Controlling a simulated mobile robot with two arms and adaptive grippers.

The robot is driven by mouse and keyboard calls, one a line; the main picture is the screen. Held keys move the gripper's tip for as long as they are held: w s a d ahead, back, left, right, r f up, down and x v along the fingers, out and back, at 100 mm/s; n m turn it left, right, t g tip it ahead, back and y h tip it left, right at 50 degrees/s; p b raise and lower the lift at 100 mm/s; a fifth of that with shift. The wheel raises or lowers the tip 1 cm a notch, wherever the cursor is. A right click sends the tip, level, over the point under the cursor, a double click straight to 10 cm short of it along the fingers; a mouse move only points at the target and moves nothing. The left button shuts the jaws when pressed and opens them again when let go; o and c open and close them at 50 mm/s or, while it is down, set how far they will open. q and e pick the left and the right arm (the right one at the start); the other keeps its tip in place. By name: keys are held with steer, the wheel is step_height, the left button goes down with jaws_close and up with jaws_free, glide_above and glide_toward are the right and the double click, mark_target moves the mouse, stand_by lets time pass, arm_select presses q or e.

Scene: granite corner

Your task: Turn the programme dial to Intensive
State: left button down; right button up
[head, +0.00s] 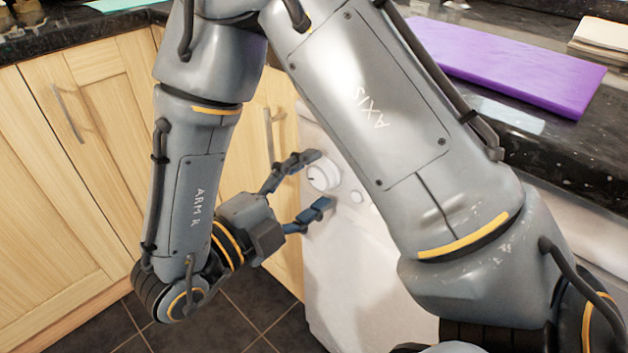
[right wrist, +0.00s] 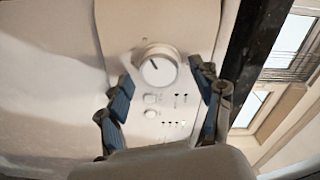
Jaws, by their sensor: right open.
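The programme dial (head: 322,177) is a round white knob on the front of a white appliance (head: 345,270). In the right wrist view the dial (right wrist: 157,66) shows a dark pointer line slanting to the upper left. No programme names are legible. My right gripper (head: 318,182) is open in front of the dial. In the right wrist view its two fingers (right wrist: 163,92) stand apart, either side of the dial's lower part, with nothing held. I cannot tell whether either finger touches the dial. My left gripper is not in view.
Small round buttons (right wrist: 150,113) and dark indicator marks sit below the dial in the right wrist view. Wooden cupboard doors (head: 70,170) stand left of the appliance. A dark granite worktop (head: 560,150) bears a purple board (head: 510,65). Dark floor tiles (head: 230,310) are clear.

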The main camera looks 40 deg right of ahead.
steer(key=a, duration=0.7)
steer(key=shift+s, duration=0.3)
steer(key=shift+d, duration=0.1)
